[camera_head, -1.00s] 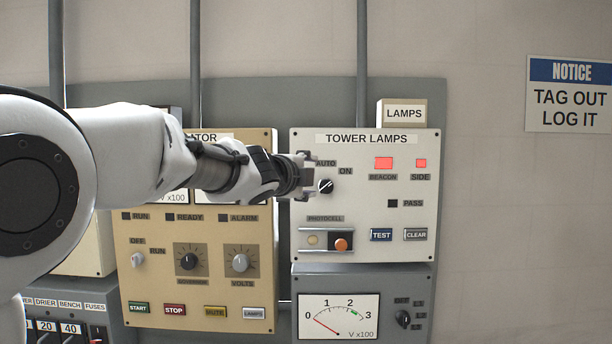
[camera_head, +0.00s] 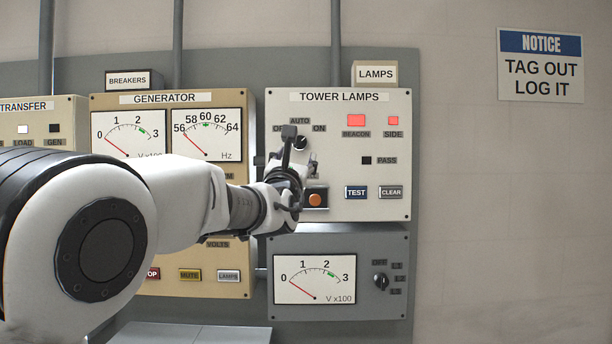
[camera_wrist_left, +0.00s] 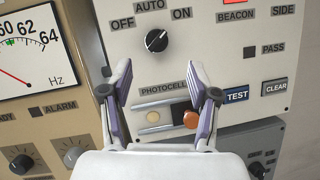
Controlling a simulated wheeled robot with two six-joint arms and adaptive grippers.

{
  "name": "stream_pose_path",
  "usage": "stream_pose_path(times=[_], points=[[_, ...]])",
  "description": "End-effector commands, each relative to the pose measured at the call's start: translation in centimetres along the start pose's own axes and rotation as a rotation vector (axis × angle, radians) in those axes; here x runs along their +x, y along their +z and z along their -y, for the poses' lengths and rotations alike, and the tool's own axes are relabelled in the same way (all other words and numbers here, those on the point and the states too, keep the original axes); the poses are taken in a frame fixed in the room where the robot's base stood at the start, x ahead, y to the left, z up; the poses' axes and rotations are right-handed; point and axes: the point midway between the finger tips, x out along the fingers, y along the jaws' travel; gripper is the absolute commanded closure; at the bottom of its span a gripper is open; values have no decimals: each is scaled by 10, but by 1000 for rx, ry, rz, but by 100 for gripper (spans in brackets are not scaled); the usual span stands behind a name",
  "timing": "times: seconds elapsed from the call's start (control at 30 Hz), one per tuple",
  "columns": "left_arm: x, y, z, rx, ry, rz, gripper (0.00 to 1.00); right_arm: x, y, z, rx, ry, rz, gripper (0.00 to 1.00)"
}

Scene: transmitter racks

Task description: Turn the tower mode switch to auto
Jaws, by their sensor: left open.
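The tower mode switch is a round black knob (camera_head: 301,143) with OFF, AUTO and ON labels on the white TOWER LAMPS panel (camera_head: 390,222). In the head view, a finger of my left gripper (camera_head: 298,166) partly covers it and the OFF label. In the left wrist view the knob (camera_wrist_left: 156,40) shows clearly, with its white mark towards the upper right, on the ON side. My left gripper (camera_wrist_left: 158,78) is open and empty there, its two fingertips apart, below the knob in the picture and not around it. My right gripper is not in view.
Below the knob are a photocell slot with an orange button (camera_wrist_left: 191,119), a TEST button (camera_head: 356,192) and a CLEAR button (camera_head: 391,192). The beacon lamp (camera_head: 356,120) and side lamp (camera_head: 393,120) are lit red; the pass lamp (camera_head: 366,160) is dark. The generator panel (camera_head: 100,101) adjoins at left.

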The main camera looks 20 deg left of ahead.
Motion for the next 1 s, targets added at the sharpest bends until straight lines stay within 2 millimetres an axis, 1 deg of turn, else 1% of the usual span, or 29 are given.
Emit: stream_pose_path(times=[0.03, 0.13, 0.3, 0.43, 0.53, 0.77, 0.87, 0.9, 0.93, 0.97, 1.0], points=[[2, -2, 0, -1, 1, -1, 40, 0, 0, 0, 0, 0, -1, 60], [14, 2, -1, -2, 1, -3, 40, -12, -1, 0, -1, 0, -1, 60], [49, 4, -1, -2, 0, -4, 40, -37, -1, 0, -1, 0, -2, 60], [70, 3, -1, -3, 0, -4, 40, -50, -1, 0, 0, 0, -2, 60], [78, 1, -1, -2, 0, -4, 40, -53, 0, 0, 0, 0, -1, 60], [78, -2, 0, -2, 0, -5, 40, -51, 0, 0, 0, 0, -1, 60], [78, -2, 0, -2, 0, -5, 71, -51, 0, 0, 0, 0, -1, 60], [78, -2, 0, -2, 0, -5, 86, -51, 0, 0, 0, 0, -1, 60], [78, -2, 0, -2, 0, -5, 96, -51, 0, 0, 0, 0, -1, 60], [78, -2, 0, -2, 0, -5, 100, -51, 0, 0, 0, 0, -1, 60], [78, -2, 0, -2, 0, -5, 100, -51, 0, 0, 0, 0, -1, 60]])
